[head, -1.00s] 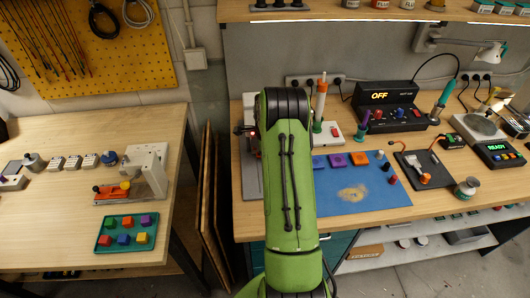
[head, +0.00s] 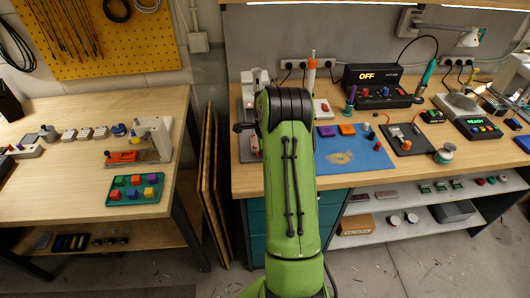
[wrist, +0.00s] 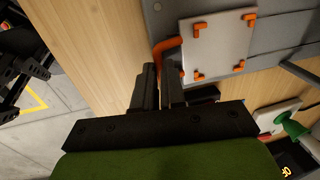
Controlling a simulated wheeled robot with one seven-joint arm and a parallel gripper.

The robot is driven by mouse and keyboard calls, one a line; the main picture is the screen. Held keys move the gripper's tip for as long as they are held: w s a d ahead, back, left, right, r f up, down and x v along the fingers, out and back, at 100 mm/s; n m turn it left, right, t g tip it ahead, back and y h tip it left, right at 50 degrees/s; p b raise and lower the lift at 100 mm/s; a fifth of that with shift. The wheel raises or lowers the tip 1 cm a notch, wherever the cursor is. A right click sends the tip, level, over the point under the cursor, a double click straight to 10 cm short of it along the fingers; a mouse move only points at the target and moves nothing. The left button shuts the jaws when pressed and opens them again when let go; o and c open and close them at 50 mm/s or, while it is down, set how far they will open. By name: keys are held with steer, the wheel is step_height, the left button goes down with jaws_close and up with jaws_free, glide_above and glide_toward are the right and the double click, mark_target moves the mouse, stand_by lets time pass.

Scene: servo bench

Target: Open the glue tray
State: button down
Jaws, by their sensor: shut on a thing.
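In the wrist view, a pale square plate (wrist: 217,45) with orange corner clips lies on a grey base (wrist: 268,42). An orange bar handle (wrist: 165,46) stands at its left edge; I cannot tell whether this assembly is the glue tray. My gripper (wrist: 160,82) is at this handle, its two dark fingers closed around the handle's lower end. The contact is partly hidden by the fingers.
The bench holds a blue mat (head: 350,158) with coloured blocks, a black box reading OFF (head: 376,84) and a scale reading READY (head: 478,128). A left table (head: 60,186) holds a teal tray (head: 134,201) of blocks. Boards (head: 208,180) lean between them.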

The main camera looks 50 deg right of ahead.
steer(key=shift+w+d, duration=0.15)
steer(key=shift+d, duration=0.1)
steer(key=c, duration=1.2)
jaws_free()
steer(key=shift+a+r, duration=0.1)
steer(key=shift+r, duration=0.05)
step_height(320, 180, up, 15)
steer(key=s+a+p, duration=0.1)
steer(key=s, duration=0.1)
steer(key=shift+s+a+r, duration=0.15)
steer(key=shift+a, duration=0.2)
